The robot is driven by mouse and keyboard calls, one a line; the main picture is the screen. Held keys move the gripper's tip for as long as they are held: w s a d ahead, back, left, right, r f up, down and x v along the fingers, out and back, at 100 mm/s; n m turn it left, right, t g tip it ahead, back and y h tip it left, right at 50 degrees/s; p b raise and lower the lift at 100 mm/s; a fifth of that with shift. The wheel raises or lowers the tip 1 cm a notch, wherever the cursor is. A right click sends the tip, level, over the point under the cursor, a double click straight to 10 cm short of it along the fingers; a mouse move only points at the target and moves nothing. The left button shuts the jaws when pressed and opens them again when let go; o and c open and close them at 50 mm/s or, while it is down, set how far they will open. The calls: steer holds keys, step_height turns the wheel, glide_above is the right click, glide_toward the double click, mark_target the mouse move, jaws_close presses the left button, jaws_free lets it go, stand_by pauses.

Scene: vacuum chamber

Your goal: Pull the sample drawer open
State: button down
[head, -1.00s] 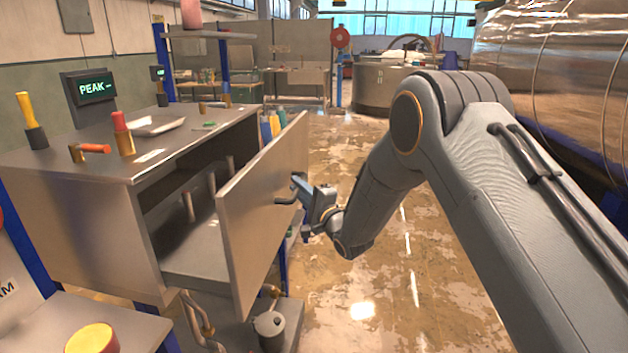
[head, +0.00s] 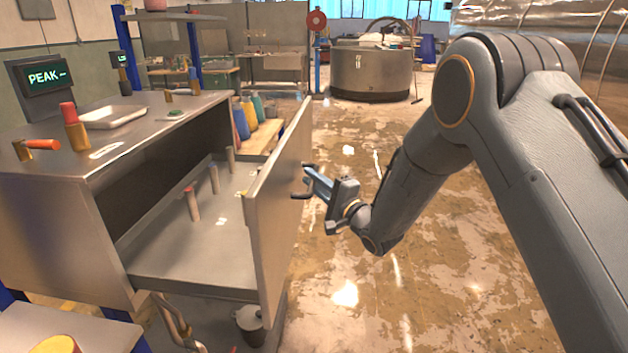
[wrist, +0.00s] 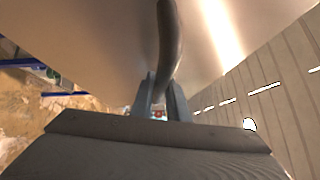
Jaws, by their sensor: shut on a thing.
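The sample drawer (head: 160,256) is a grey metal drawer slid out of a steel cabinet (head: 60,225), with a tall flat front panel (head: 277,215). Its floor shows, with several upright cylindrical samples (head: 214,179) standing on it. A dark bar handle (head: 299,195) is on the outer face of the front panel. My gripper (head: 312,183) is at the handle, its fingers shut on it. In the wrist view the curved handle (wrist: 169,45) runs down between the two fingers (wrist: 160,95), and the panel (wrist: 90,40) fills the top.
On the cabinet top are a tray (head: 112,116), an orange-handled tool (head: 38,146) and a red-capped bottle (head: 75,128). Coloured bottles (head: 248,112) stand on a shelf behind the drawer. A metal pot (head: 250,322) is below the drawer. The worn floor (head: 370,290) to the right is clear.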

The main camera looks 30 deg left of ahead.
steer(key=c, duration=1.7)
jaws_free()
steer(key=shift+c, duration=0.2)
steer(key=shift+d, duration=0.1)
steer(key=b+v, duration=0.1)
steer(key=v, duration=0.6)
steer(key=shift+d+b, duration=0.35)
